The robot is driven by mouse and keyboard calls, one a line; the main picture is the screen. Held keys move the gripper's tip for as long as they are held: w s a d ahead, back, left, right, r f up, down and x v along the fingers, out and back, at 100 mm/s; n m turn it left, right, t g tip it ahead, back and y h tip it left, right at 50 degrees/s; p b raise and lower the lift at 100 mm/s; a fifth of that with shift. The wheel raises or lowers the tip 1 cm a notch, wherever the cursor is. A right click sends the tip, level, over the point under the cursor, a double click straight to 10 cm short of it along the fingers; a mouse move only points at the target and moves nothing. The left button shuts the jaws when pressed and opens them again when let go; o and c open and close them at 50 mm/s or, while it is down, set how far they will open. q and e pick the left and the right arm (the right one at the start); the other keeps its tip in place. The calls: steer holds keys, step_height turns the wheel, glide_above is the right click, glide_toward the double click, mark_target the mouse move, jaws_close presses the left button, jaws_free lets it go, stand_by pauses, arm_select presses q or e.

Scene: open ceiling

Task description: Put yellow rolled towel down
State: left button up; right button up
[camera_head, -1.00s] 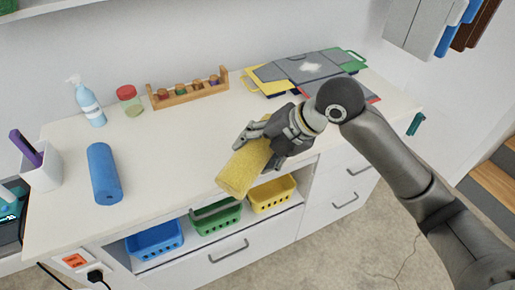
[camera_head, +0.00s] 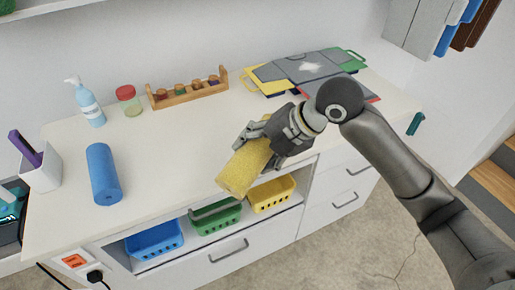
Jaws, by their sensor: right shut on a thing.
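The yellow rolled towel (camera_head: 243,168) is in the head view, at the front edge of the white counter (camera_head: 165,150). My right gripper (camera_head: 262,143) is shut on its upper right end. The towel is tilted, with its lower left end reaching toward the counter's front edge. I cannot tell whether it touches the counter. The gripper hides part of the towel's far end. My left gripper is not in view.
A blue roll (camera_head: 103,174) lies on the counter at left. A pump bottle (camera_head: 88,102), a red-lidded jar (camera_head: 129,100) and a wooden rack (camera_head: 188,89) stand behind. Boards and folders (camera_head: 305,68) lie at back right. The counter's middle is clear. Baskets (camera_head: 155,239) sit below.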

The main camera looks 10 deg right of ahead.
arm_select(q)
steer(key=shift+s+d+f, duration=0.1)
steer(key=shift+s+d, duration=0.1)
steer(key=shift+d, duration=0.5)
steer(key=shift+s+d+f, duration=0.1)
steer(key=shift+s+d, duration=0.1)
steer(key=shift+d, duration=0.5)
